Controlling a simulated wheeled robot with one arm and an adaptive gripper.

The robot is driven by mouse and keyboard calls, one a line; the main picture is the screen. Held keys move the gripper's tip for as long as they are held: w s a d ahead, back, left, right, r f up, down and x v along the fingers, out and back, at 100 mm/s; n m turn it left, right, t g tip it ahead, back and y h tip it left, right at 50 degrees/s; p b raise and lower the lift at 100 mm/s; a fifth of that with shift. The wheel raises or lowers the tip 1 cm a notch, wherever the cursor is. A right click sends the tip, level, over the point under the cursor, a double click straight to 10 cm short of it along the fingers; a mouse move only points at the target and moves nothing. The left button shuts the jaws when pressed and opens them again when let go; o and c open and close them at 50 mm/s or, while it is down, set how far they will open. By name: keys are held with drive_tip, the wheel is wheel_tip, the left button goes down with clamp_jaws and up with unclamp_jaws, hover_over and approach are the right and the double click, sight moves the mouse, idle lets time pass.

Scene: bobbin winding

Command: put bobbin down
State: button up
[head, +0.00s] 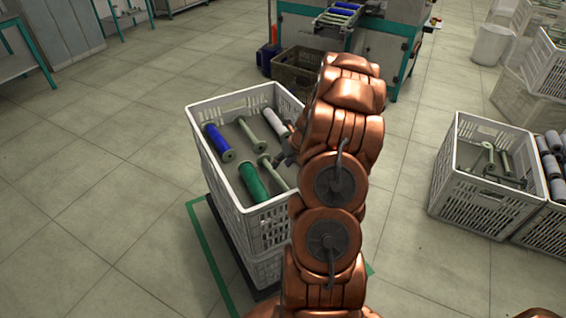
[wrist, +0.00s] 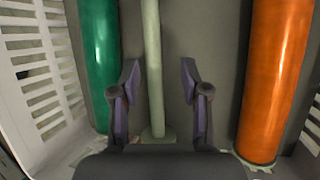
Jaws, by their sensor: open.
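A bare pale green bobbin (wrist: 152,60) lies in the wrist view between the two fingers of my gripper (wrist: 160,75). The fingers are open, with a gap on either side of the bobbin. Its flange (wrist: 158,134) shows near the gripper's palm. The bobbin appears to lie on the grey floor of a white crate (head: 262,212). In the head view my gripper (head: 285,155) is inside this crate, mostly hidden by my arm. A pale green bobbin (head: 271,172) shows beside it.
A green wound bobbin (wrist: 100,60) lies left of the gripper and an orange one (wrist: 272,80) right. A blue bobbin (head: 218,142), another bare bobbin (head: 250,135) and a whitish one (head: 275,124) share the crate. Another white crate (head: 480,202) stands right; a machine (head: 398,45) stands behind.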

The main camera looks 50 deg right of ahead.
drive_tip(key=w+b+v, duration=0.1)
drive_tip(key=v, duration=1.2)
drive_tip(key=s+a+r+n+g+y, duration=0.1)
drive_tip(key=s+a+r+n, duration=0.15)
drive_tip(key=a+n, duration=0.5)
drive_tip(key=s+a+r+n+g, duration=0.1)
drive_tip(key=a+r+n+g, duration=0.3)
drive_tip(key=a, duration=0.7)
drive_tip(key=s+a+r+n+t+y, duration=0.1)
drive_tip(key=a+n, duration=0.6)
drive_tip(key=a, duration=0.2)
drive_tip(key=s+a+n+g+h, duration=0.1)
drive_tip(key=s+a+n, duration=0.4)
drive_tip(key=s+n, duration=0.5)
drive_tip(key=s+a+r+n+g+h, duration=0.1)
drive_tip(key=s+a+n+g+h, duration=0.1)
drive_tip(key=s+a+n, duration=0.4)
drive_tip(key=s+n, duration=0.5)
drive_tip(key=shift+a+r, duration=0.2)
drive_tip(key=shift+r, duration=0.1)
